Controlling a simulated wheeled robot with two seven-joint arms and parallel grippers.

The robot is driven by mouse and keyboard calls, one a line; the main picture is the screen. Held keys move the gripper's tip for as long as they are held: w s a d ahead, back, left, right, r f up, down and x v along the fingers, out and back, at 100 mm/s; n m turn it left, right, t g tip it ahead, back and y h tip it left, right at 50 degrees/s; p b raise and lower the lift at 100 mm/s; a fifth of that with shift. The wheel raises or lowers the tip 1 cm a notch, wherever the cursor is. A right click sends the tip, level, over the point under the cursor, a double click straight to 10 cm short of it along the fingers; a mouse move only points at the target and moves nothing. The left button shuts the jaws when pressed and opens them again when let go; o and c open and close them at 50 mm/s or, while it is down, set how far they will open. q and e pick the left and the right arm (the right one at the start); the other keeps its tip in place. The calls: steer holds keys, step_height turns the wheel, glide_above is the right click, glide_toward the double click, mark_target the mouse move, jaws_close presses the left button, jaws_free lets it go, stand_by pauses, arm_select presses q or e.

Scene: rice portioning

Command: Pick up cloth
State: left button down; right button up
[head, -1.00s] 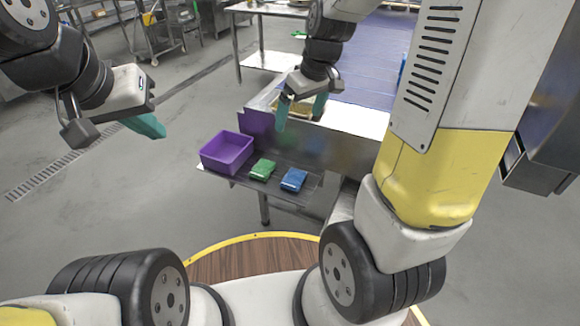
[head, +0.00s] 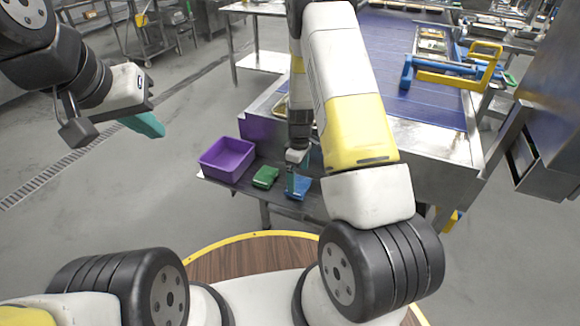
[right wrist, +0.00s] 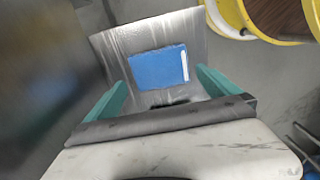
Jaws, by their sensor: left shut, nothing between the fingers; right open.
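A folded blue cloth (head: 301,189) and a folded green cloth (head: 265,177) lie on a low metal shelf (head: 240,188). My right gripper (head: 299,182) is open just above the blue cloth. In the right wrist view, the blue cloth (right wrist: 158,68) lies flat beyond the two teal fingers (right wrist: 160,88), with a gap showing between it and them. My left gripper (head: 148,125) is shut and empty, raised at the left, far from the cloths.
A purple bin (head: 227,160) stands on the shelf left of the green cloth. A steel conveyor with a blue belt (head: 385,60) rises behind the shelf. A blue and yellow tool (head: 450,72) lies on it. Open floor is at the left.

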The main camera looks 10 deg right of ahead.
mark_target(298, 185)
step_height(298, 185, down, 4)
steer(key=shift+f, duration=0.15)
steer(key=shift+s, duration=0.1)
steer(key=c, duration=1.1)
steer(key=shift+r, duration=0.7)
step_height(298, 185, up, 2)
steer(key=shift+r, duration=0.1)
steer(key=s+d, duration=0.2)
steer(key=s, duration=0.2)
steer(key=s+d+r, duration=0.1)
steer(key=s+d, duration=0.2)
steer(key=s, duration=0.2)
steer(key=s+d, duration=0.3)
steer(key=s, duration=0.1)
steer(key=shift+s+d+r, duration=0.25)
steer(key=shift+s, duration=0.05)
